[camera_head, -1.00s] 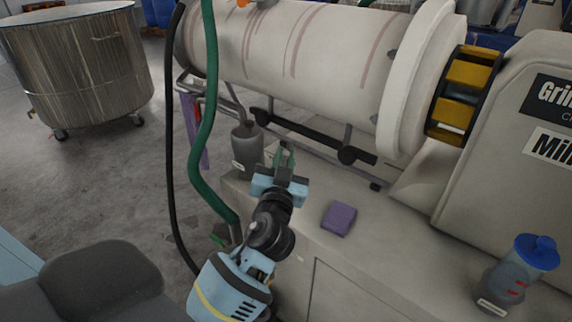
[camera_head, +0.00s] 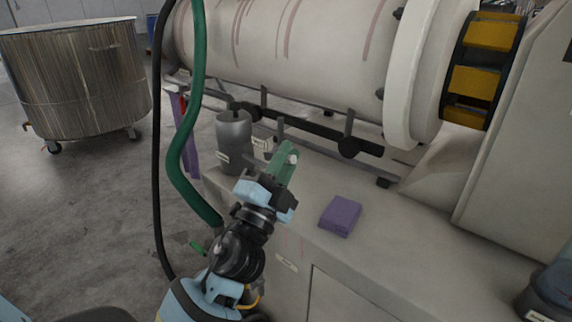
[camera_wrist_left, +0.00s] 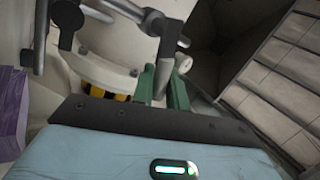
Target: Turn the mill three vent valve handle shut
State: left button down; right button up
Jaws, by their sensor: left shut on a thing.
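My left gripper (camera_head: 284,163) is above the machine's ledge, tilted to the right, with its green fingers closed together. In the left wrist view the green fingers (camera_wrist_left: 163,86) stand on either side of a grey bar, the vent valve handle (camera_wrist_left: 168,48). I cannot read which mill the valve's label names. My right gripper is not in view.
A grey bottle (camera_head: 233,140) stands left of the gripper. A purple block (camera_head: 341,214) lies on the ledge (camera_head: 400,240) to the right. A green hose (camera_head: 188,130) hangs at left. The mill drum (camera_head: 290,45) is behind, and a metal vat (camera_head: 75,80) stands far left.

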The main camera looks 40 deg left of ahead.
pick_arm(q)
jog(key=m+h, duration=0.1)
jog(key=f+m+h+b, duration=0.1)
jog(key=shift+d+m, duration=0.1)
jog(key=shift+m, duration=0.3)
jog(key=shift+f+m+h, duration=0.1)
jog(key=shift+m+h, duration=0.4)
jog(key=shift+m, duration=0.1)
jog(key=shift+f+m+t+h+b, duration=0.25)
jog(key=shift+m+h+b, duration=0.2)
jog(key=shift+m+h, duration=0.5)
jog(key=shift+m, duration=0.35)
jog(key=shift+d, duration=0.1)
jog(key=c, duration=1.5)
grip_release()
jog(key=shift+o, duration=0.2)
